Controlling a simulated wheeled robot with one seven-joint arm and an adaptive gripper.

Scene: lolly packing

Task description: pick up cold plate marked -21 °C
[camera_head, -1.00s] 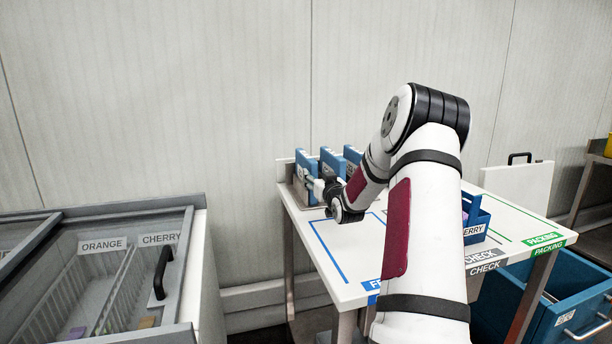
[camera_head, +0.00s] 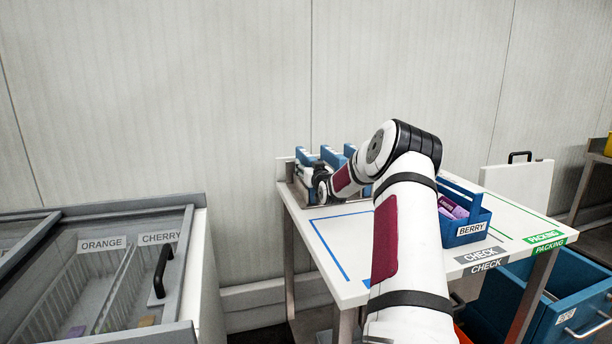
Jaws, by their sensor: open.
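Several blue cold plates stand upright in a rack at the back left of the table: a left one (camera_head: 304,156), a middle one (camera_head: 331,157) and a right one (camera_head: 349,150). No temperature marking is readable, so I cannot tell which is -21 °C. My gripper (camera_head: 306,178) is open at the rack, close in front of the left and middle plates. Its fingers are small and partly covered by my wrist, and I cannot tell if they touch a plate. My arm hides part of the rack.
A blue BERRY carrier (camera_head: 465,233) with purple packs (camera_head: 453,207) stands on the table's right side. The blue-outlined area (camera_head: 343,237) is bare where visible. A freezer (camera_head: 190,290) with ORANGE and CHERRY sections is at left. A blue drawer unit (camera_head: 565,295) is at lower right.

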